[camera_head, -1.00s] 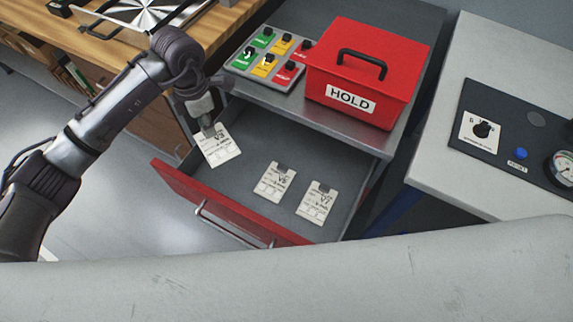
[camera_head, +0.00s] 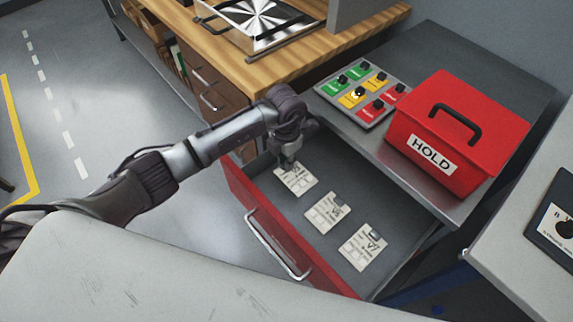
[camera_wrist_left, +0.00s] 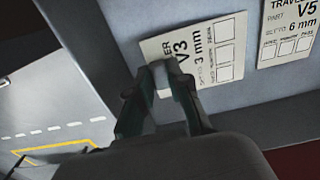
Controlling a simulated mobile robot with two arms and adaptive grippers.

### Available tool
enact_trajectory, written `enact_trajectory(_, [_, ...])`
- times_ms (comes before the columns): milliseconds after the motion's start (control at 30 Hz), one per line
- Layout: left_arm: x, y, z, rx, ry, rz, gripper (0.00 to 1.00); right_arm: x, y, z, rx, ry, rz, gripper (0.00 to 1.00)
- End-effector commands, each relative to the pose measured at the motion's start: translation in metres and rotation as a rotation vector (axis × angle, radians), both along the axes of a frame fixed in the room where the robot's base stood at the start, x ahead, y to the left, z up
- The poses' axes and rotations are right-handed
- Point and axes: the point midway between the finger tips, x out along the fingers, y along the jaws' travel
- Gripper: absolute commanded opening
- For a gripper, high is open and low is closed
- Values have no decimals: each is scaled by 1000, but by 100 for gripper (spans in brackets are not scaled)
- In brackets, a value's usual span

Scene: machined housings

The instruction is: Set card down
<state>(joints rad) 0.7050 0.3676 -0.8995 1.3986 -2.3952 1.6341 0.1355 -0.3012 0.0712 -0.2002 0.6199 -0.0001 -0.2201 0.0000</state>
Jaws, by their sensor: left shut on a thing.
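The V3 card (camera_head: 296,180) is white with black print and is at the far left end of the open drawer. My left gripper (camera_head: 288,163) is shut on the card's clip end. In the left wrist view the gripper's fingers (camera_wrist_left: 160,75) close on the edge of the V3 card (camera_wrist_left: 207,52), which reads "3 mm". The card is low over the drawer floor; I cannot tell if it touches. The V5 card (camera_head: 327,212) lies beside it and also shows in the left wrist view (camera_wrist_left: 288,35). My right gripper is not in view.
The red-fronted drawer (camera_head: 262,216) stands open, with the V7 card (camera_head: 363,247) at its near end. A red HOLD box (camera_head: 470,125) and a panel of colored tags (camera_head: 360,93) sit on the cabinet top. A wooden bench (camera_head: 270,65) is behind.

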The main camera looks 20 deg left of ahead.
Motion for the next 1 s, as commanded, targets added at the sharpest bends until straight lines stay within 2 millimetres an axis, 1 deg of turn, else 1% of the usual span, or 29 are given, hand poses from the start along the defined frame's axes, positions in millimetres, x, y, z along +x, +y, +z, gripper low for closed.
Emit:
enact_trajectory(33, [-1, -1, -9, -1, 4, 1, 0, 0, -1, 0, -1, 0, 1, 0])
enact_trajectory(100, [-1, 0, -19, 0, 4, 1, 0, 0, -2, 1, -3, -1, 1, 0])
enact_trajectory(167, [-1, 0, -25, 0, 4, 1, 0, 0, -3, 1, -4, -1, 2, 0])
enact_trajectory(400, [0, 0, -26, 0, 0, 0, 0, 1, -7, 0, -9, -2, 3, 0])
enact_trajectory(533, [0, 0, -31, 1, 1, -1, 0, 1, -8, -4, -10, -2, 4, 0])
enact_trajectory(567, [0, 0, -30, 0, 0, 0, 21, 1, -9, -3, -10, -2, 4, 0])
enact_trajectory(600, [0, 0, -29, 0, 0, 0, 28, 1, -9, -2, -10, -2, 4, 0])
enact_trajectory(700, [0, 0, -29, 1, 1, 0, 43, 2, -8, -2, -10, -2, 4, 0])
enact_trajectory(1000, [0, 0, -28, 1, 1, -1, 43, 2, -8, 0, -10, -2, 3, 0])
